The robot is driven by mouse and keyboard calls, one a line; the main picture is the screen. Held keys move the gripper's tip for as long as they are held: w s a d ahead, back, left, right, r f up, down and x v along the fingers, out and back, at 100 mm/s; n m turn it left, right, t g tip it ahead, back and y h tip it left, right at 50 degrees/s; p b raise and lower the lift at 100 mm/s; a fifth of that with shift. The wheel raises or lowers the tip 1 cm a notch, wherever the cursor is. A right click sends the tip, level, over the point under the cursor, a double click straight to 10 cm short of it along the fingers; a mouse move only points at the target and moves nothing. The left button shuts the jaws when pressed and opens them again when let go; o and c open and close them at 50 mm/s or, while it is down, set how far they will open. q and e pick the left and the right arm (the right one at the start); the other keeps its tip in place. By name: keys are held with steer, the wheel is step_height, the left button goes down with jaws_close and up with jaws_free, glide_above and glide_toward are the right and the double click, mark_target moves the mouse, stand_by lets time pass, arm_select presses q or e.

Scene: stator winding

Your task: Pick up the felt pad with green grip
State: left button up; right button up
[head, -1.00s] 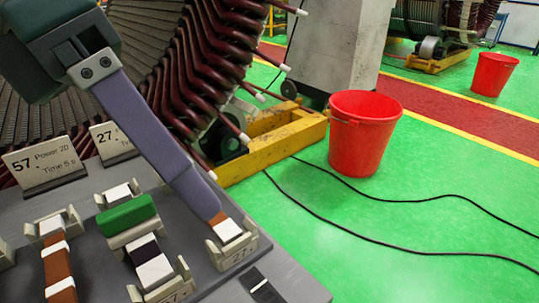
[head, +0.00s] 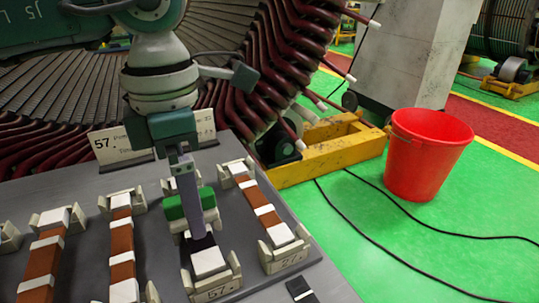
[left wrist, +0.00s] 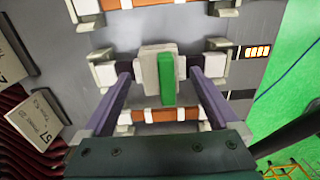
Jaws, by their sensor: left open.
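The felt pad with green grip (head: 175,208) sits on the grey stand in the head view, over the dark middle of a coil bar. A purple finger of my left gripper (head: 191,212) hangs down in front of it, so green shows on both sides. In the left wrist view, the pad's green grip (left wrist: 167,80) and its pale body (left wrist: 148,72) lie between the two spread fingers of my left gripper (left wrist: 161,74). The gripper is open, with a gap on each side of the pad. My right gripper is not in view.
Several copper bars with white bands (head: 122,250) lie in pale holders on the grey stand. Sign cards (head: 125,146) stand at its back, before the large stator. A red bucket (head: 428,155) and black cable are on the green floor at right.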

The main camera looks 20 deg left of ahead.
arm_select(q)
steer(key=shift+f, duration=0.2)
steer(key=c, duration=1.5)
